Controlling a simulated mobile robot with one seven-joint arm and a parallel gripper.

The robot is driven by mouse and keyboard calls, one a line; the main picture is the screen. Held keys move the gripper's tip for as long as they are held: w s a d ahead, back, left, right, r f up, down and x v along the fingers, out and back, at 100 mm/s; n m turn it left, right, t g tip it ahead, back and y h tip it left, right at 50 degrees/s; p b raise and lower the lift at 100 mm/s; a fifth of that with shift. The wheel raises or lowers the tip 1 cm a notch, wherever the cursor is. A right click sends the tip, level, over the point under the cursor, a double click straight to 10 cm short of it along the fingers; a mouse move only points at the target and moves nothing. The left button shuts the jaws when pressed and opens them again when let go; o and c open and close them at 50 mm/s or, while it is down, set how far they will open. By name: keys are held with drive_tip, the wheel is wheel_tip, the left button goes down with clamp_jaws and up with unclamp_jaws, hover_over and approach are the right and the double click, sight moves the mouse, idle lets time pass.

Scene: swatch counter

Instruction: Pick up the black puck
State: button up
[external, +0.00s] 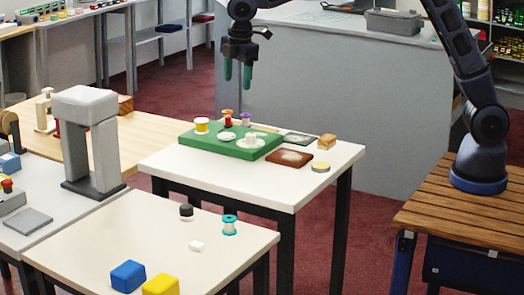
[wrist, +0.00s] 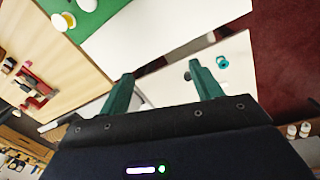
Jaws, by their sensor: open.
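The black puck (external: 186,210) sits on the pale front table, with a whitish part showing beneath its dark top. In the wrist view a small dark thing, probably the black puck (wrist: 187,76), shows beside the right fingertip, partly hidden by it. My gripper (external: 238,74) has two green fingers pointing down, apart and empty. It is high above the white table with the green board, well behind the puck and above it. The fingers also show in the wrist view (wrist: 160,72) with nothing between them.
A teal spool (external: 229,225) and a small white block (external: 197,246) stand near the puck. Blue (external: 128,276) and yellow (external: 161,285) blocks lie at the front edge. The green board (external: 205,146) holds several small items. A grey arch (external: 90,140) stands at left.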

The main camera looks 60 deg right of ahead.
drive_tip(key=w+a+f+n, duration=0.3)
drive_tip(key=a+f, duration=0.6)
drive_tip(key=a, duration=0.2)
drive_tip(key=n+g+h, duration=0.1)
drive_tip(key=n, duration=0.2)
hover_over(186, 206)
wheel_tip(186, 206, down, 12)
wheel_tip(186, 206, down, 6)
drive_tip(key=shift+s+f, duration=0.1)
drive_tip(key=shift+f, duration=2.6)
drive_tip(key=c, duration=1)
